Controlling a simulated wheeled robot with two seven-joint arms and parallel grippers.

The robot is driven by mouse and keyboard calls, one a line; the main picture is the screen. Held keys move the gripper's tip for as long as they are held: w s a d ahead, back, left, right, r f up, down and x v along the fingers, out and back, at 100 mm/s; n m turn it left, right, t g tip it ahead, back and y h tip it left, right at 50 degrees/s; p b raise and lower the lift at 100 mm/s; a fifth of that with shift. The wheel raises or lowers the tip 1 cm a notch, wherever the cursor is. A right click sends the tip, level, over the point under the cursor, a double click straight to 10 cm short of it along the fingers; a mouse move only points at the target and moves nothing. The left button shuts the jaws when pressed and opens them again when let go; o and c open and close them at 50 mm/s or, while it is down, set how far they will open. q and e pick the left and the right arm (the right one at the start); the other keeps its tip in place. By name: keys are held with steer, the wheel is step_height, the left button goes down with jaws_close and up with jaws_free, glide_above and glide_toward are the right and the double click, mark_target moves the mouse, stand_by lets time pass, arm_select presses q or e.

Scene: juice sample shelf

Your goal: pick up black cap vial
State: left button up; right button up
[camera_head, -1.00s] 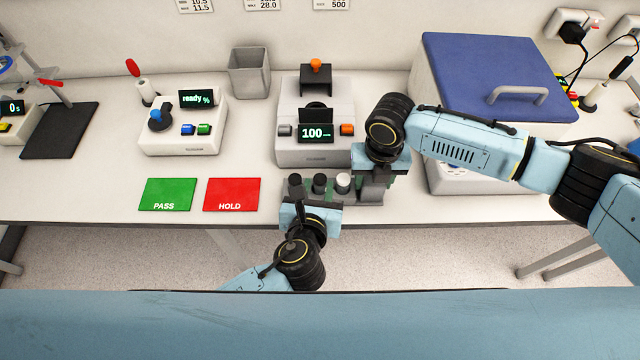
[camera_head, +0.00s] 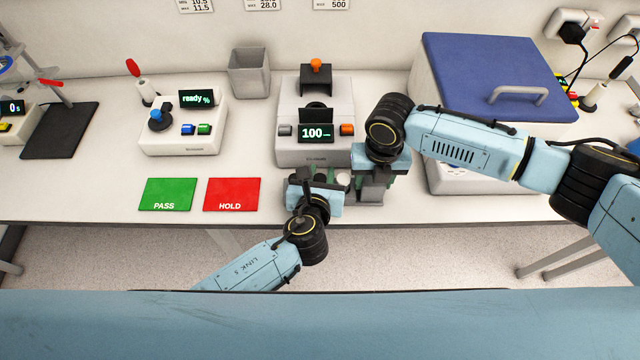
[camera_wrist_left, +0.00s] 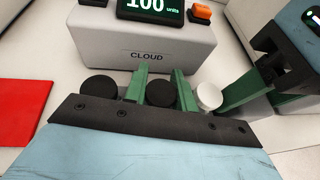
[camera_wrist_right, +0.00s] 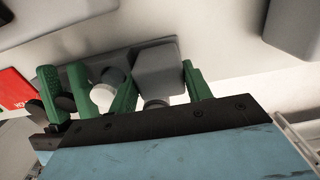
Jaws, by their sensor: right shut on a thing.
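In the left wrist view two black cap vials, one at left (camera_wrist_left: 98,87) and one in the middle (camera_wrist_left: 160,92), and a white cap vial (camera_wrist_left: 209,96) stand in a row. My left gripper (camera_wrist_left: 159,85) is open, its green fingers on either side of the middle black cap; contact cannot be told. In the head view my left gripper (camera_head: 318,180) covers most of the vials. My right gripper (camera_wrist_right: 158,85) is shut on the grey block (camera_wrist_right: 158,68) at the right end of the vial rack (camera_wrist_right: 75,68).
A grey machine (camera_head: 315,105) reading 100 stands just behind the rack. Green PASS (camera_head: 167,194) and red HOLD (camera_head: 231,194) mats lie to the left. A blue-lidded box (camera_head: 490,65) is at right. The table's front edge is close to the rack.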

arm_select(q)
steer(key=shift+c, duration=0.9)
steer(key=shift+r, duration=0.1)
step_height(320, 180, up, 10)
arm_select(e)
steer(key=o, duration=1.2)
steer(key=shift+o, duration=0.2)
step_height(320, 180, up, 12)
